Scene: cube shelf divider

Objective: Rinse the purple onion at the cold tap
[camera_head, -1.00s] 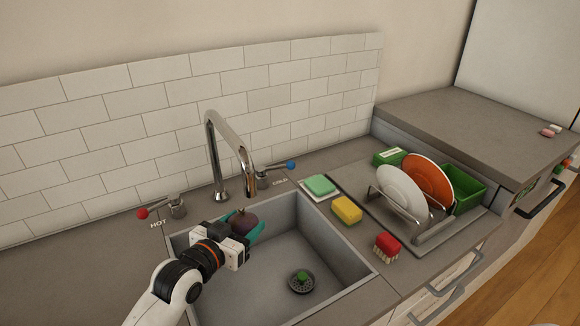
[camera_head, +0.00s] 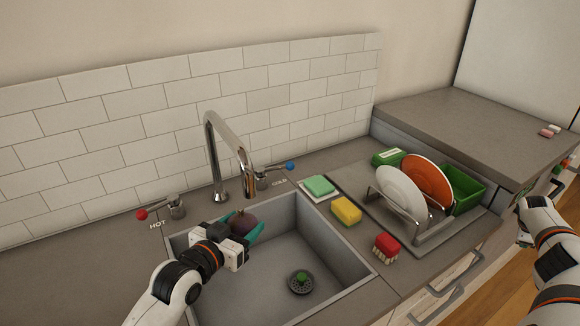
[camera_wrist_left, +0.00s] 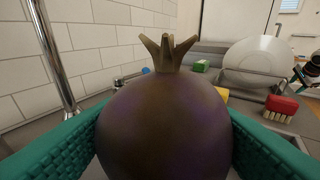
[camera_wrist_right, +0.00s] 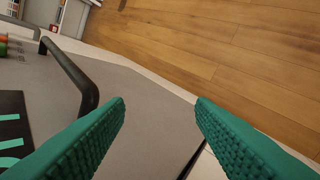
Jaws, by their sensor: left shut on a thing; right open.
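The purple onion (camera_head: 243,223) is held in my left gripper (camera_head: 244,236) over the sink, just below the faucet (camera_head: 246,172). It fills the middle of the left wrist view (camera_wrist_left: 165,125), stem up, between the green fingers. The cold tap lever (camera_head: 277,168) with a blue knob stands right of the faucet, by the COLD label. The hot tap (camera_head: 160,211) with a red knob is on the left. No water stream shows.
The sink (camera_head: 335,262) has a drain strainer (camera_head: 300,282). A dish rack holds a white plate (camera_head: 401,190) and an orange plate (camera_head: 428,180).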

